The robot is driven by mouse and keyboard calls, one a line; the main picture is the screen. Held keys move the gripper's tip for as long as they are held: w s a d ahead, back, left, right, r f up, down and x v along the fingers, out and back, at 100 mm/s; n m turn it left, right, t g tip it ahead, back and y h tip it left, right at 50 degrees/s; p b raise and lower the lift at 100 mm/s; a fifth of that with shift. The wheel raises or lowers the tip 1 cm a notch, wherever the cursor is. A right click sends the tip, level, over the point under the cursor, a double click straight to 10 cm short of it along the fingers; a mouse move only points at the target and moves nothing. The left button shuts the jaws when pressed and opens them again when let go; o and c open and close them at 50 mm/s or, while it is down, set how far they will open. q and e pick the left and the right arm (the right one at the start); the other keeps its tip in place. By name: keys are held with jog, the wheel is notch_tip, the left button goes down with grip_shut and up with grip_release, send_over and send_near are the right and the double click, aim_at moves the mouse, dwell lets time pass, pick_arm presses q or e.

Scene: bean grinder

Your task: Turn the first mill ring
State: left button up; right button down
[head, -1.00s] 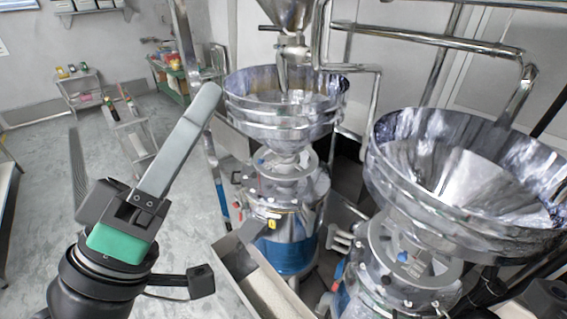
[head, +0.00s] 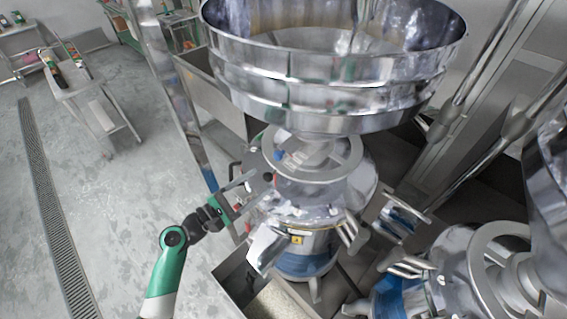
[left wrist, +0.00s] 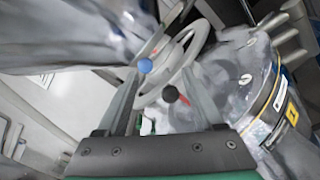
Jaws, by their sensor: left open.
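The first mill's ring (head: 322,175) is a grey spoked wheel below the big steel hopper (head: 335,85). A blue knob (head: 280,155) and a dark knob (head: 268,177) show by its left side. My left gripper (head: 251,181) is open just left of the ring in the head view. In the left wrist view, the ring (left wrist: 201,38) lies ahead of and between the spread fingers (left wrist: 161,74), with the blue knob (left wrist: 145,65) and the black knob (left wrist: 170,94). Whether a finger touches the ring cannot be told. My right gripper is out of view.
The mill's steel body (head: 310,240) stands under the ring. A metal trough (head: 232,275) is at its front left. A second mill's ring (head: 480,262) is at the lower right. Open floor (head: 100,220) lies to the left.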

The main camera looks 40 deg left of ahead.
pick_arm(q)
jog(key=n+y+b, duration=0.1)
jog(key=n+y, duration=0.1)
send_near(272, 174)
jog(key=f, duration=0.1)
jog(key=w+b, duration=0.1)
jog(key=w, duration=0.9)
jog(key=shift+w+a+r+b, duration=0.1)
jog(key=shift+w+r+b, duration=0.05)
jog(key=shift+w+b, duration=0.2)
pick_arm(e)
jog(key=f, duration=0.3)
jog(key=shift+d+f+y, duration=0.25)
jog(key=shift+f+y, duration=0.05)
pick_arm(q)
grip_shut()
jog(key=shift+s, duration=0.1)
